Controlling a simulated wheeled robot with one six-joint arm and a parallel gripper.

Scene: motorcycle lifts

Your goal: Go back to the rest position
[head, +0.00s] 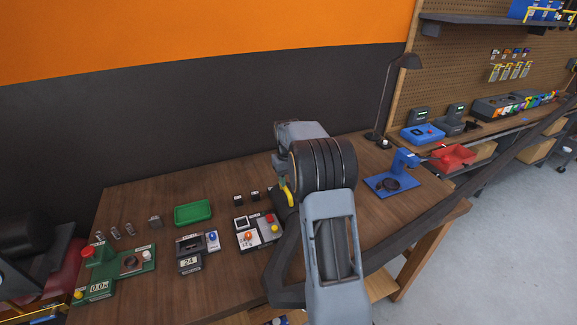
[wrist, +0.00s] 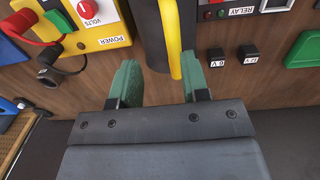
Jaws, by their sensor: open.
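My gripper (wrist: 159,65) is open in the wrist view, with its two green fingertips apart above the workbench (wrist: 140,87). A black device with a yellow handle (wrist: 175,40) lies between and beyond the fingertips. I cannot tell whether the fingers touch it, but they are not closed on it. The yellow handle (head: 288,196) shows just left of my arm there.
A yellow power unit (wrist: 98,28) with leads is left in the wrist view. A lamp (head: 386,90) and blue stand (head: 395,182) are right of my arm.

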